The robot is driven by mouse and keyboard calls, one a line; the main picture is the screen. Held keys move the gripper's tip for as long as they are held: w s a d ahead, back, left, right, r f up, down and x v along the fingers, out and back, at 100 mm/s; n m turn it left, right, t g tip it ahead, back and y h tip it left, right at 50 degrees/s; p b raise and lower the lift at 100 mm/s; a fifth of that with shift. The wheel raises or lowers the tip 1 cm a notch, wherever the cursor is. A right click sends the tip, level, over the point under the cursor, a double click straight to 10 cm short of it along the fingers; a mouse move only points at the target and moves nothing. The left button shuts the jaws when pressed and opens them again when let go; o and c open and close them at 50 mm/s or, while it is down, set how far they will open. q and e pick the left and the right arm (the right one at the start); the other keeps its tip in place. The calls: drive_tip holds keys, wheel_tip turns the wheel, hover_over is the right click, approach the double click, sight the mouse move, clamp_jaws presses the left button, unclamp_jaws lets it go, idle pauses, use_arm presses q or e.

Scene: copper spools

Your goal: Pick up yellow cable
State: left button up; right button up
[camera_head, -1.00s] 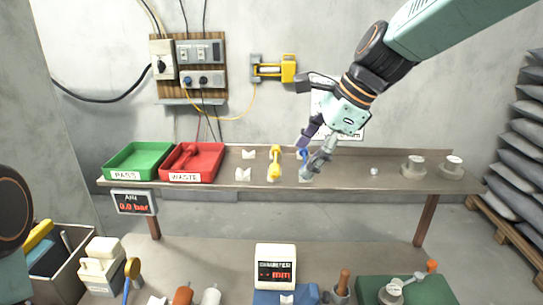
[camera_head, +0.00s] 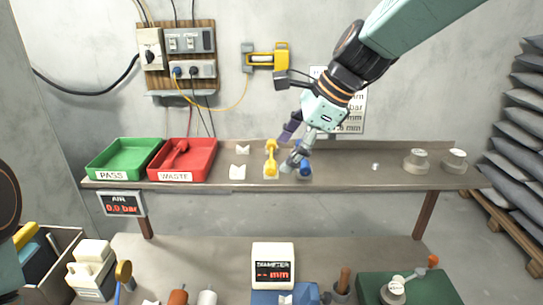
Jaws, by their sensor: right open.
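A thin yellow cable (camera_head: 222,109) hangs in a curve on the wall, from the socket box (camera_head: 193,70) toward the yellow wall device (camera_head: 264,57). A yellow spool-like piece (camera_head: 270,158) stands on the shelf, with a blue piece (camera_head: 305,166) to its right. My right gripper (camera_head: 286,153) is open and empty, just right of the yellow piece, its fingers pointing down and left. One finger partly hides the blue piece. I cannot tell whether a finger touches either piece. Part of my left arm shows at the left edge; its gripper is out of view.
A green PASS tray (camera_head: 90,172) and a red WASTE tray (camera_head: 209,168) stand on the shelf (camera_head: 350,172) at left. Two grey spools (camera_head: 416,161) stand at right. The shelf is mostly clear between. A diameter gauge (camera_head: 273,257) stands on the lower bench.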

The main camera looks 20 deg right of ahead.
sight(275, 165)
drive_tip(key=x, duration=0.4)
drive_tip(key=shift+w+a+r, duration=0.15)
drive_tip(key=shift+w, duration=0.1)
drive_tip(key=shift+w+d+f, duration=0.2)
drive_tip(key=shift+d+f, duration=0.05)
drive_tip(key=shift+d, duration=0.15)
drive_tip(key=shift+s+d, duration=0.1)
drive_tip(key=shift+s+r, duration=0.1)
drive_tip(key=shift+r, duration=0.05)
drive_tip(key=shift+c, duration=0.3)
drive_tip(key=shift+s+a+r, duration=0.1)
drive_tip(key=shift+a, duration=0.35)
drive_tip(key=c, duration=0.6)
drive_tip(key=shift+d, duration=0.25)
drive_tip(key=c, duration=0.3)
drive_tip(key=shift+c, duration=0.8)
drive_tip(key=shift+a, duration=0.15)
drive_tip(key=shift+c, duration=1.1)
